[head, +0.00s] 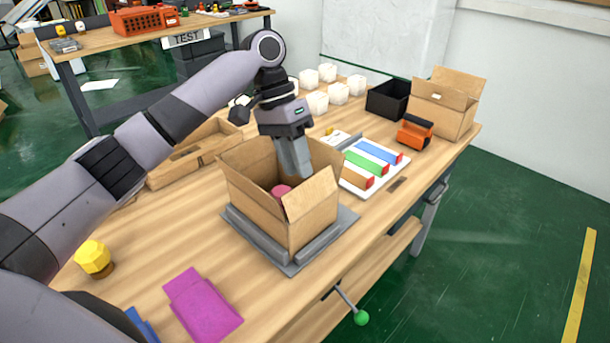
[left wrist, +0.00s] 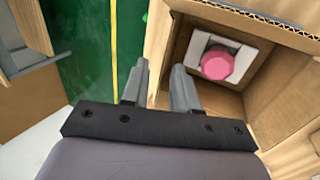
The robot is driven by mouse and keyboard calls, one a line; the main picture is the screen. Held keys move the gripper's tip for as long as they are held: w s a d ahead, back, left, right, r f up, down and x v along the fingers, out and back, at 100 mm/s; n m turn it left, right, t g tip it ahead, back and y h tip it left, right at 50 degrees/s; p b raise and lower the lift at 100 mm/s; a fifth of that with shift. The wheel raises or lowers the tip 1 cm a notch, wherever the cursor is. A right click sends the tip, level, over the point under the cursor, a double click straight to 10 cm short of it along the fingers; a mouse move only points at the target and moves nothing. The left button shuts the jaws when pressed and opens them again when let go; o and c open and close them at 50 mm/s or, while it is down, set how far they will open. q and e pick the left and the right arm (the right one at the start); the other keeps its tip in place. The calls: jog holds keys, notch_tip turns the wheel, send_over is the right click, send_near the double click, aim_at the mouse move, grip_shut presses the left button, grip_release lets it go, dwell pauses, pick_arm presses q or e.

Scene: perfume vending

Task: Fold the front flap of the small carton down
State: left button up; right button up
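The small brown carton (head: 262,209) sits open-topped on a grey fixture (head: 288,268) near the table's front edge. My left gripper (head: 301,172) points down at the carton's far right rim. In the left wrist view its fingers (left wrist: 160,82) are apart, with a cardboard edge (left wrist: 155,45) between them; I cannot tell whether they touch it. My right gripper is not in view.
A flat brown tray (head: 190,160) lies behind left. A board with coloured strips (head: 366,163), an orange item (head: 414,134), a black bin (head: 388,98) and another open carton (head: 442,108) stand right. Magenta cloth (head: 204,307) and a yellow-topped item (head: 93,258) lie front left.

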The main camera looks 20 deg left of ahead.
aim_at(306, 192)
pick_arm(q)
jog(key=x, duration=0.7)
jog(key=shift+w+a, duration=0.15)
jog(key=shift+w, duration=0.2)
grip_shut()
